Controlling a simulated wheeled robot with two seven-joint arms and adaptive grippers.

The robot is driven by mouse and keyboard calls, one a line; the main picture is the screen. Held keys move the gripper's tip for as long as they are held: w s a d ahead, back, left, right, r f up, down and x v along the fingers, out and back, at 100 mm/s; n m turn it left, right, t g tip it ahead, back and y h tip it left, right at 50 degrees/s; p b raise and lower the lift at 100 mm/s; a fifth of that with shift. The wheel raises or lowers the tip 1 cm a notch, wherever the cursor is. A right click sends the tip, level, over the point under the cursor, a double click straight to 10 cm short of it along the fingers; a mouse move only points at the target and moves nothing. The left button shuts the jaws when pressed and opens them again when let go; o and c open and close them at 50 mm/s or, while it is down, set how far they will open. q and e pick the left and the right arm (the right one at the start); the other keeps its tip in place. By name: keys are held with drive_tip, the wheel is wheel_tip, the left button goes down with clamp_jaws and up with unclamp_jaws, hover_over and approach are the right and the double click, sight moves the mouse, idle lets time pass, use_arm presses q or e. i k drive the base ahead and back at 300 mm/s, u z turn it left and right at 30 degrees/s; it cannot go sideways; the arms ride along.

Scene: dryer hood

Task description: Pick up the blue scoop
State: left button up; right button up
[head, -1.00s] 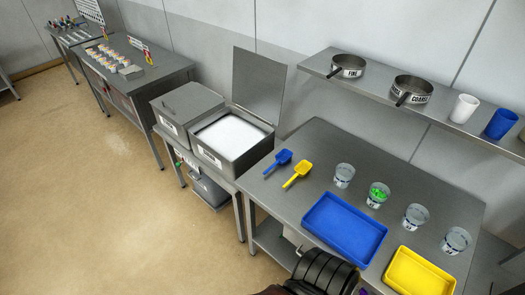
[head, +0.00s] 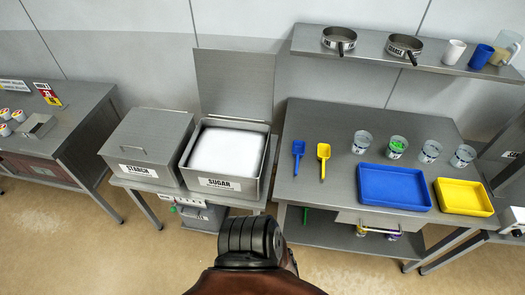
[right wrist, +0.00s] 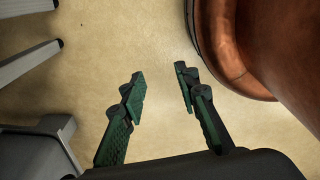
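The blue scoop (head: 298,155) lies on the left part of the steel table (head: 310,110), its handle toward the front edge. A yellow scoop (head: 323,158) lies just to its right, apart from it. In the right wrist view my right gripper (right wrist: 160,85) is open and empty, with bare floor beyond its fingers. It is far from the scoop and does not show in the head view. My left gripper is not in view.
An open sugar bin (head: 230,152) and a closed starch bin (head: 146,145) stand left of the table. A blue tray (head: 395,187), a yellow tray (head: 463,197) and several cups (head: 397,146) stand right of the scoops. A shelf (head: 440,62) with sieves hangs above.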

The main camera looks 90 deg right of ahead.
sight(298, 151)
drive_tip(key=i, duration=0.7)
drive_tip(key=z, duration=4.3)
